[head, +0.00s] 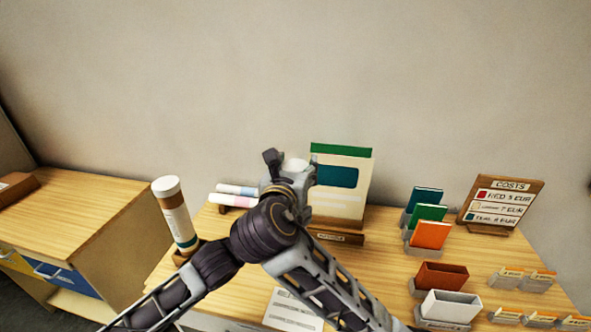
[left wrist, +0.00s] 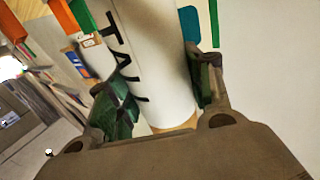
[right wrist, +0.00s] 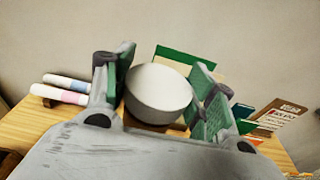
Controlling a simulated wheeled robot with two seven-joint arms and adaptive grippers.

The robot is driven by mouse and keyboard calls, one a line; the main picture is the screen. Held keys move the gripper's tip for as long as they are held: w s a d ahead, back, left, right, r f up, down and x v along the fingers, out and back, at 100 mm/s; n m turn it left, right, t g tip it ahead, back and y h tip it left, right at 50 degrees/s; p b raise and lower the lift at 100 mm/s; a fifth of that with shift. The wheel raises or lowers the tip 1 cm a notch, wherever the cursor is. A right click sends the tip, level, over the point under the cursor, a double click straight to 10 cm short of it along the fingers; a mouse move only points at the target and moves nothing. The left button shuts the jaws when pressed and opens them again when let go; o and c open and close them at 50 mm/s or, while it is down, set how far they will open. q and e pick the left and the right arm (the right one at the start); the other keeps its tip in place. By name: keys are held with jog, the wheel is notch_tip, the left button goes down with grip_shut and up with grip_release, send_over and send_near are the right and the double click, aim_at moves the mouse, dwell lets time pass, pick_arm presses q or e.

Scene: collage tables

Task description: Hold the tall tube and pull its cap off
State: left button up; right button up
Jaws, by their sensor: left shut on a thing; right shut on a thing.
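The tall tube (left wrist: 155,60) is white with dark lettering. In the left wrist view it lies between the green-padded fingers of my left gripper (left wrist: 165,88), which is shut on it. The white round cap (right wrist: 158,92) is between the green-padded fingers of my right gripper (right wrist: 162,84), which is shut on it. In the head view the cap (head: 297,164) shows at my right gripper (head: 290,172), above the table in front of a cream board. My arms hide the tube and left gripper there. I cannot tell whether the cap still touches the tube.
Another white-capped tube (head: 176,218) stands in a wooden holder at the table's left. Two pale markers (head: 235,195) lie behind my arms. A cream board (head: 345,190) stands close behind my right gripper. Coloured cards (head: 430,235), small boxes (head: 450,307) and a price sign (head: 500,203) fill the right.

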aim_at(295, 167)
jog(key=shift+r, duration=1.65)
pick_arm(q)
jog(key=o, duration=1.5)
jog(key=shift+s+a, duration=0.15)
jog(key=shift+v, duration=5.8)
pick_arm(e)
jog(key=shift+s, duration=0.1)
